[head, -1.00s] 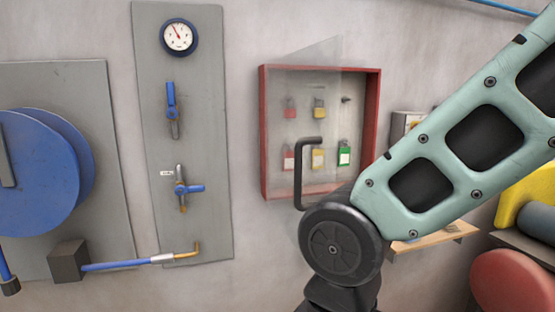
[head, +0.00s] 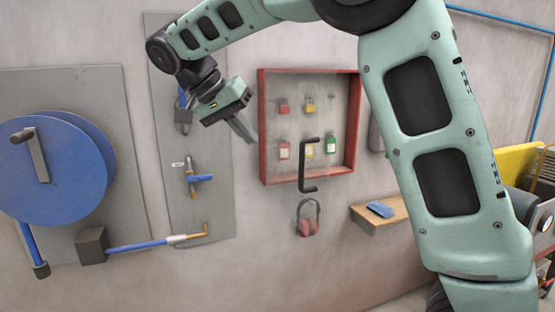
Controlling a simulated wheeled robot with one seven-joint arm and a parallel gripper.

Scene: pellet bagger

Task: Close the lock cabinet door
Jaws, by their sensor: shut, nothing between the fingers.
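The lock cabinet (head: 262,130) is a red-framed box on the wall, with several red, yellow and green padlocks hanging inside. Its door's black handle (head: 303,170) stands out in front of the lower middle of the cabinet. The clear door panel is barely visible, seemingly close to edge-on, so its exact angle is hard to tell. My gripper (head: 246,133) is shut and empty, just left of the cabinet's left side in the picture. Its fingers point down and right, apart from the handle. Whether they touch the cabinet frame cannot be told.
A grey panel with valves (head: 213,215) is behind my gripper on the left. A blue reel (head: 75,170) with a crank is further left. Red ear muffs (head: 307,225) hang below the cabinet. A wooden shelf (head: 365,217) holding a blue item is at lower right.

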